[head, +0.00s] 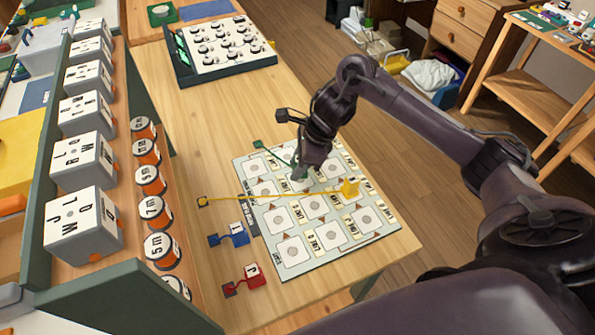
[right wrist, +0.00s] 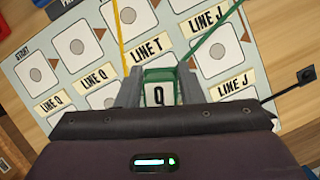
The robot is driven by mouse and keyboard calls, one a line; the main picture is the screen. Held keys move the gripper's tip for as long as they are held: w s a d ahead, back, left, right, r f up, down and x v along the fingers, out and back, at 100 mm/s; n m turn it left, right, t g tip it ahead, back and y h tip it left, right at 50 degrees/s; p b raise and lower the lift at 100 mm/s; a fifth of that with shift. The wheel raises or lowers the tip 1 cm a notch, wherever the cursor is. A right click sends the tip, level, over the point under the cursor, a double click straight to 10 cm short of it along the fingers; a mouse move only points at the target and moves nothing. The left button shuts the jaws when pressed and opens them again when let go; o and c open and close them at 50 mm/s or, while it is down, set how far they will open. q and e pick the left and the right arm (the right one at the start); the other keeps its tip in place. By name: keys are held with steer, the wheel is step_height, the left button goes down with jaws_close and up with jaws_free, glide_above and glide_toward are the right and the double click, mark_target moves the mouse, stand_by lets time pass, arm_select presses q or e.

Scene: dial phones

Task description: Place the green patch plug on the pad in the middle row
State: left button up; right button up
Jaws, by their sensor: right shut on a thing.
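My right gripper (head: 301,173) is shut on the green patch plug (right wrist: 158,93), which has a white face marked Q. In the head view the plug is mostly hidden by the gripper, over the upper middle part of the pad board (head: 270,267). Its green cord (right wrist: 213,37) runs off to a green end piece (head: 258,144) at the board's far left corner. The board carries rows of white square pads with round dots and LINE labels. I cannot tell whether the plug touches a pad. My left gripper is not in view.
A yellow plug (head: 350,187) stands on the board's right side, its cord (head: 270,196) stretched across the board. A blue plug (head: 235,235) and a red plug (head: 250,276) lie left of the board. A knob panel (head: 220,48) stands at the back.

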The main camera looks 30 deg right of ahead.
steer(key=shift+f, duration=1.25)
steer(key=shift+f+b, duration=0.15)
steer(key=shift+b, duration=0.25)
steer(key=o, duration=1)
steer(key=shift+r+p, duration=0.4)
steer(key=shift+p, duration=0.1)
steer(key=p+v, duration=0.1)
steer(key=v, duration=1)
steer(key=shift+d+r, duration=0.2)
steer(key=shift+r, duration=0.05)
